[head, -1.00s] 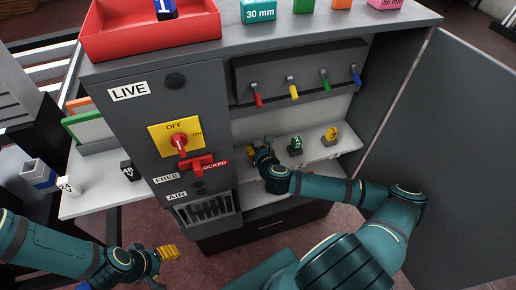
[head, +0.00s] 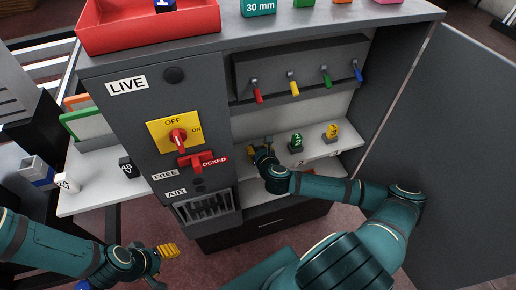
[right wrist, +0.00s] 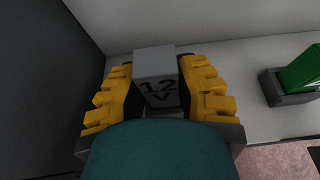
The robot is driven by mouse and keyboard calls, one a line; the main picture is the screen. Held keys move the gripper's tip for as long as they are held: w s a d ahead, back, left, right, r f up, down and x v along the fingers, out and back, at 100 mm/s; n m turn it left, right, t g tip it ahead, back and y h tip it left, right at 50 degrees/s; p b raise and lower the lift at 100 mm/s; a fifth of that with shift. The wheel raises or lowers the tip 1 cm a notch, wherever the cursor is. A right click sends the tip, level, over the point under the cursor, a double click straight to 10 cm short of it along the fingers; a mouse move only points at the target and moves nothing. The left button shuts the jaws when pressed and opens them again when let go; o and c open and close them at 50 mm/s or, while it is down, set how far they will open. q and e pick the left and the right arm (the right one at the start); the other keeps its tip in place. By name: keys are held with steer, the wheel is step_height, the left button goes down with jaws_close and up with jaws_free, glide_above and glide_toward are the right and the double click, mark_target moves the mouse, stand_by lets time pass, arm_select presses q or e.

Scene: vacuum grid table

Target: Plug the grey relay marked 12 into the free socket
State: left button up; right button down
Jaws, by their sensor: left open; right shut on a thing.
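The grey relay (right wrist: 155,68), marked 12 V, is between the yellow fingers of my right gripper (right wrist: 160,95) in the right wrist view. That gripper is shut on it. In the head view my right gripper (head: 262,153) is at the left end of the cabinet's white shelf, and the relay is hidden there. I cannot see a free socket, nor tell whether the relay's underside touches one. A green relay (head: 297,140) and a yellow relay (head: 332,131) stand in dark sockets further right. My left gripper (head: 168,251) is open and empty, low in front of the cabinet.
The grey cabinet wall (right wrist: 55,75) stands close left of my right gripper. Coloured levers (head: 293,84) hang above the shelf. The cabinet door (head: 450,150) stands open at right. A white block (head: 67,183) and a black block (head: 127,168) are on the left side table.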

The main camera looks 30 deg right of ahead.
steer(key=shift+f+b, duration=0.5)
steer(key=shift+f, duration=0.4)
steer(key=c, duration=0.7)
jaws_free()
steer(key=v, duration=0.7)
steer(key=shift+s+a, duration=0.1)
steer(key=shift+s, duration=0.15)
